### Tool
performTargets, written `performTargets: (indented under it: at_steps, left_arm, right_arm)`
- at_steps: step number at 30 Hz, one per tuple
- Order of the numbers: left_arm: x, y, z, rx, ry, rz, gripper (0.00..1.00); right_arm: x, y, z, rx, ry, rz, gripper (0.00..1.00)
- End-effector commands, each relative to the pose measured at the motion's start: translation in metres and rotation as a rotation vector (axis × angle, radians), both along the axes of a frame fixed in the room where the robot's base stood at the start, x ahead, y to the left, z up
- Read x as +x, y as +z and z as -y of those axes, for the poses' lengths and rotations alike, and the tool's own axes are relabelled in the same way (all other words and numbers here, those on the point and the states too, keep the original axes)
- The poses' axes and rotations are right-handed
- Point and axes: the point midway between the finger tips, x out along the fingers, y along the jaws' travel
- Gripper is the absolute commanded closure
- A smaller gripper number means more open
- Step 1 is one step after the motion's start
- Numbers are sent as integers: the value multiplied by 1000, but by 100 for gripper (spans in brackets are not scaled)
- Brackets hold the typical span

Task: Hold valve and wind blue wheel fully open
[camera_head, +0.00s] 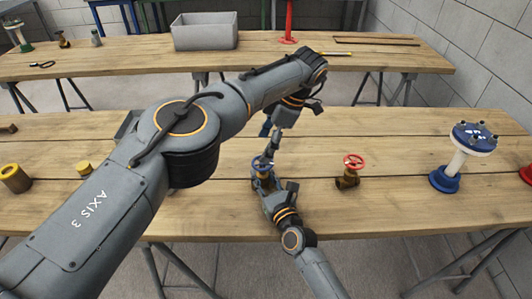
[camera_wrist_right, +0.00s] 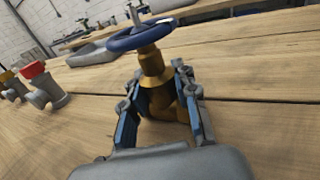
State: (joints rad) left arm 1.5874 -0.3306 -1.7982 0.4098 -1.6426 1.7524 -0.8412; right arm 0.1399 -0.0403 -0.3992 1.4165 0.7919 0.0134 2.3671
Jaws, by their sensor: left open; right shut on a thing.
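The valve with the blue wheel (camera_head: 261,166) stands on the near wooden table, partly hidden by my grippers. In the right wrist view its blue wheel (camera_wrist_right: 140,36) sits on top of a brass body (camera_wrist_right: 157,78). My right gripper (camera_head: 265,184) is shut on the brass body from the front; in the wrist view its fingers (camera_wrist_right: 160,100) lie on both sides of it. My left gripper (camera_head: 268,155) reaches down from above, open, with its fingertips at the blue wheel. Whether they touch the wheel I cannot tell.
A brass valve with a red wheel (camera_head: 350,171) stands to the right. A blue and white flanged pipe (camera_head: 458,157) stands further right. Brass fittings (camera_head: 15,178) are at the left. A grey bin (camera_head: 205,32) is on the back table. The table between the red-wheeled valve and flanged pipe is clear.

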Motion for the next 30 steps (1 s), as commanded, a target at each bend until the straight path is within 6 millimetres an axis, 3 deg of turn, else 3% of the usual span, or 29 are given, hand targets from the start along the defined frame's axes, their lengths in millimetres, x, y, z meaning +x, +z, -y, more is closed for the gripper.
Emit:
performTargets:
  at_steps: [3,9,20,21,22,26,30]
  left_arm:
    - [1,24,0,0,0,3,22]
    - [0,49,0,0,0,1,22]
    - [0,54,0,0,-1,-1,24]
    - [0,54,0,-1,-1,-2,32]
    - [0,52,1,-4,-3,-3,34]
    - [-5,35,13,-62,-39,-33,34]
    - [-18,-2,51,-242,-127,-101,34]
  right_arm:
    - [0,0,-1,1,2,-1,100]
    - [0,0,-1,1,2,-1,100]
    - [0,0,-1,1,2,-1,100]
    - [0,0,-1,1,2,-1,100]
    - [0,0,-1,1,2,-1,100]
    - [0,0,-1,1,2,-1,100]
    - [0,0,-1,1,2,-1,100]
